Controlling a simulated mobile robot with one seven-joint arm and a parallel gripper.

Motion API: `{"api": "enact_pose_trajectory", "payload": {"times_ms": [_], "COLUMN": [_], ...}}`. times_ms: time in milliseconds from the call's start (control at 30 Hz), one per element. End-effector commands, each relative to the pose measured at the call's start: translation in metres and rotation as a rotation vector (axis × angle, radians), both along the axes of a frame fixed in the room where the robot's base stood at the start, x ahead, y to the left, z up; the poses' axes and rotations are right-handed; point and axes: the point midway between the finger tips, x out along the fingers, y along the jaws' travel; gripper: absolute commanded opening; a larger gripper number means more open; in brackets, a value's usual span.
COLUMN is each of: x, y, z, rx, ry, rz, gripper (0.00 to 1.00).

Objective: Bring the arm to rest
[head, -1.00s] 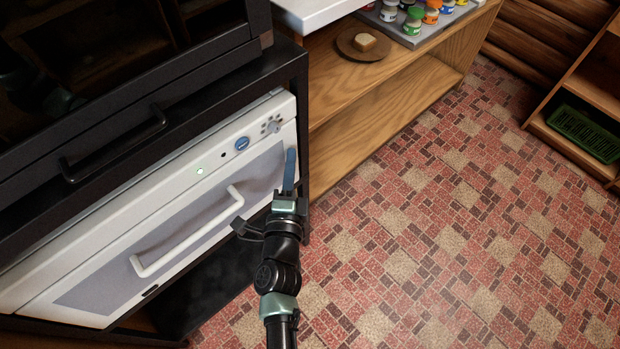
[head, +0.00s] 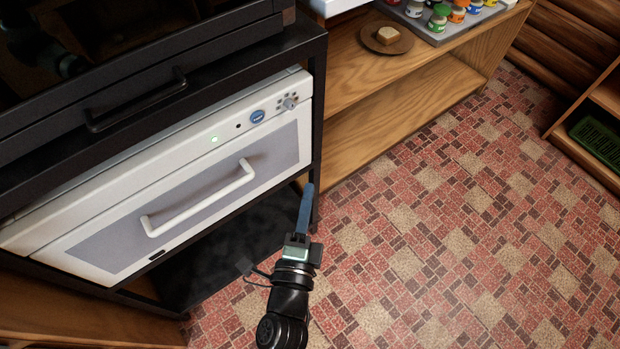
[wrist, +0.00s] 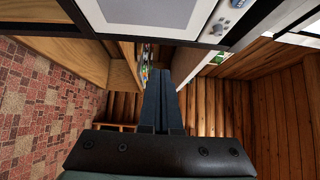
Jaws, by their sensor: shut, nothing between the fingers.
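My gripper (head: 306,205) is in the lower middle of the head view, in front of the lower right corner of the white oven. Its blue fingers are shut together with nothing between them. In the wrist view the shut fingers (wrist: 161,100) point toward the log wall. The fingers appear apart from the oven and the black rack, though the exact gap is hard to judge.
The white oven (head: 90,240) with a bar handle sits in a black rack (head: 318,130). A wooden shelf (head: 400,105) holds a round board (head: 373,39) with a bread-like piece and a tray of jars (head: 437,37). A green crate (head: 596,138) is far right. The tiled floor (head: 450,230) is open.

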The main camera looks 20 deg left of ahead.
Motion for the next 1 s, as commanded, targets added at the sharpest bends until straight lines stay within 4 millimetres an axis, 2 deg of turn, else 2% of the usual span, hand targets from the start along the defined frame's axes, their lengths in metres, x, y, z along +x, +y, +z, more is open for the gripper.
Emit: {"api": "enact_pose_trajectory", "payload": {"times_ms": [333, 467, 567, 667, 700, 767, 800, 867, 900, 1000], "x": [-0.005, 0.01, 0.035, 0.061, 0.069, 0.078, 0.081, 0.083, 0.082, 0.071], "y": [-0.001, 0.002, 0.008, 0.011, 0.011, 0.009, 0.007, 0.001, -0.004, -0.02], "z": [0.0, 0.025, 0.073, 0.144, 0.175, 0.22, 0.251, 0.297, 0.328, 0.401], "rx": [-0.001, -0.041, -0.131, -0.277, -0.346, -0.453, -0.528, -0.643, -0.722, -0.919], "ry": [0.0, -0.049, -0.142, -0.272, -0.325, -0.402, -0.452, -0.523, -0.568, -0.659], "rz": [-0.001, 0.011, 0.028, 0.034, 0.028, 0.009, -0.011, -0.054, -0.089, -0.202], "gripper": [0.0, 0.0, 0.0, 0.0, 0.0, 0.0, 0.0, 0.0, 0.0, 0.0]}}
